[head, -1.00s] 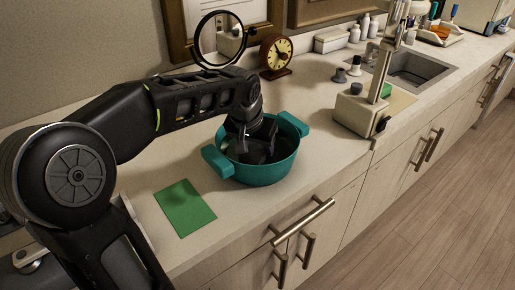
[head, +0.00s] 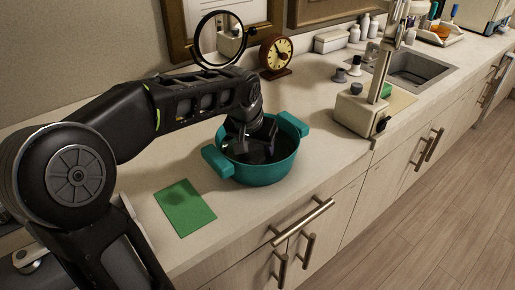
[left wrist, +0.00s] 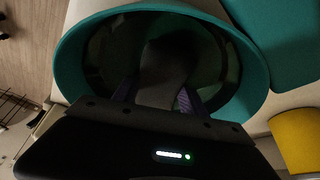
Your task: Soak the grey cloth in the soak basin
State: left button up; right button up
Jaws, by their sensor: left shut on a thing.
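The teal soak basin (head: 265,174) stands on the counter with a handle on each side. My left gripper (head: 256,152) reaches down into it from above. In the left wrist view, the grey cloth (left wrist: 165,75) shows between the fingers of my left gripper (left wrist: 158,98), inside the basin's teal rim (left wrist: 252,75). The gripper is shut on the cloth. The cloth's lower part is over the dark inside of the basin; I cannot tell how deep it reaches. My right gripper is in neither view.
A flat green sheet (head: 185,207) lies in front and left of the basin. A round mirror (head: 219,40) and a brown clock (head: 276,55) stand behind. The counter's front edge is close.

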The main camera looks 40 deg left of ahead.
aim_at(258, 147)
pick_arm(q)
jog(key=shift+r, duration=0.1)
dwell(0.4)
notch_tip(258, 147, up, 11)
jog(key=p, duration=0.8)
dwell(2.4)
